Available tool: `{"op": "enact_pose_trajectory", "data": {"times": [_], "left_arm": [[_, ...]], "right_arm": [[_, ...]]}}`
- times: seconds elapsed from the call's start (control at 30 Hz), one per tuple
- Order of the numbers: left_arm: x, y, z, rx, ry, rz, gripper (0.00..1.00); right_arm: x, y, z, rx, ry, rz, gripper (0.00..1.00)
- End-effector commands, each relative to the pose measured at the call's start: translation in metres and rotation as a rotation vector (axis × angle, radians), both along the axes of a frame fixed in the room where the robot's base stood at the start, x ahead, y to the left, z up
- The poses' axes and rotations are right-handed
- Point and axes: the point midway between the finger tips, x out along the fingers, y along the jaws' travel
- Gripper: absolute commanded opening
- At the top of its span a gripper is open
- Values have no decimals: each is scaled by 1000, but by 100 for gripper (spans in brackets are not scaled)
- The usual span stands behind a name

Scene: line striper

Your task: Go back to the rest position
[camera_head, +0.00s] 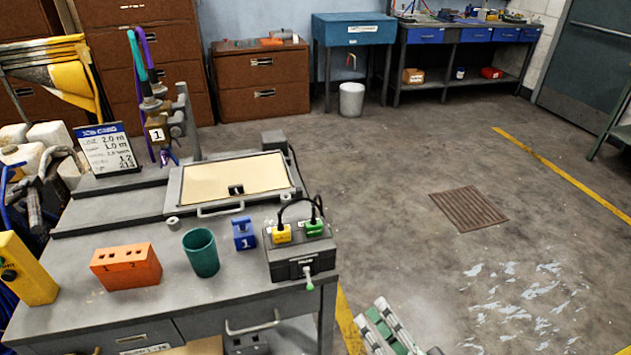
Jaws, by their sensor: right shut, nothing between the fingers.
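My right gripper (374,316) shows at the bottom edge of the head view, to the right of the grey workbench (75,312). Its pale fingers with green parts are shut with nothing between them. It appears over the floor, apart from the bench; its height is hard to judge. The rest of the right arm is mostly cut off by the lower edge. My left gripper is not in view.
The bench carries an orange block (126,267), a green cup (201,252), a blue block (244,233), a black box (300,250) with yellow and green plugs, and a beige-topped panel (235,178).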

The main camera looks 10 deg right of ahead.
Motion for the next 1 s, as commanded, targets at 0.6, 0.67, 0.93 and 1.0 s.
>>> {"op": "enact_pose_trajectory", "data": {"times": [0.6,0.67,0.93,1.0], "left_arm": [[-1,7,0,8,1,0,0],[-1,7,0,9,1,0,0],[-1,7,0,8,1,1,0],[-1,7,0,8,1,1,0]], "right_arm": [[-75,-40,-324,-643,585,94,0],[-101,-42,-363,-720,673,144,0],[-243,-34,-485,-994,1033,464,0],[-274,-31,-499,-1036,1091,543,0]]}}
